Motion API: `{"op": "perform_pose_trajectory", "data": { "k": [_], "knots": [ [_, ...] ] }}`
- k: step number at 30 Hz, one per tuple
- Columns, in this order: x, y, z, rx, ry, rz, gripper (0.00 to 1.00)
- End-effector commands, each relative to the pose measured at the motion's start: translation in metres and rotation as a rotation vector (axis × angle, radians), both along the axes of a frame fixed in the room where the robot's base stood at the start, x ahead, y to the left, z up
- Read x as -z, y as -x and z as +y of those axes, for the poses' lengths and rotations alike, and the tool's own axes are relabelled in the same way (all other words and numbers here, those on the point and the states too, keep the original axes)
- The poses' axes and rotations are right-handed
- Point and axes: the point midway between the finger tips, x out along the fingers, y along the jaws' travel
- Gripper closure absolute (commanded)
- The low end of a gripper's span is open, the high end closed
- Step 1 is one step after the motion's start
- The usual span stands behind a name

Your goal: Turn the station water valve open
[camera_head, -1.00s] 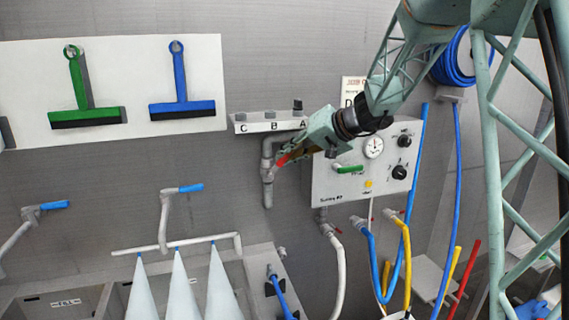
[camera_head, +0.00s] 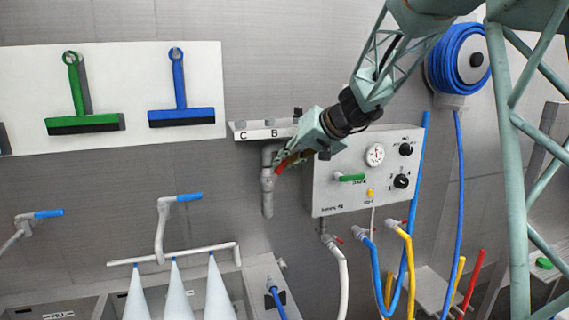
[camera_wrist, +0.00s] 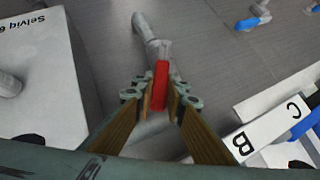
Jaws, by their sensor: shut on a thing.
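The station water valve is a red lever handle (camera_head: 282,168) on a grey vertical pipe (camera_head: 267,193), left of the white control box. In the wrist view the red handle (camera_wrist: 160,86) stands between the two fingers, with the grey pipe and valve body (camera_wrist: 150,38) beyond it. My gripper (camera_head: 288,160) is shut on the handle, its fingers (camera_wrist: 161,100) pressing on both sides. The gripper covers part of the handle and the pipe's upper end in the head view.
The control box (camera_head: 335,193) with gauge, knobs and green handle is close on the right. A shelf lettered C and B (camera_head: 257,134) sits just above left; it is also near in the wrist view (camera_wrist: 274,125). Blue (camera_head: 373,265) and yellow hoses hang below.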

Motion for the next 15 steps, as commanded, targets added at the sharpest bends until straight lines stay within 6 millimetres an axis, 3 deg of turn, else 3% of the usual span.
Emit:
{"op": "perform_pose_trajectory", "data": {
  "k": [3, 4, 8, 15],
  "knots": [
    [0.0, 0.0001, 0.0002, -0.001, -0.001, 0.0, 1.0],
    [0.0, 0.0001, 0.0002, -0.001, -0.001, 0.0, 0.87],
    [0.0001, 0.0, 0.0002, 0.0, -0.001, 0.0, 0.76],
    [0.0002, 0.0, -0.0001, 0.001, -0.001, 0.001, 0.74]
  ]
}}
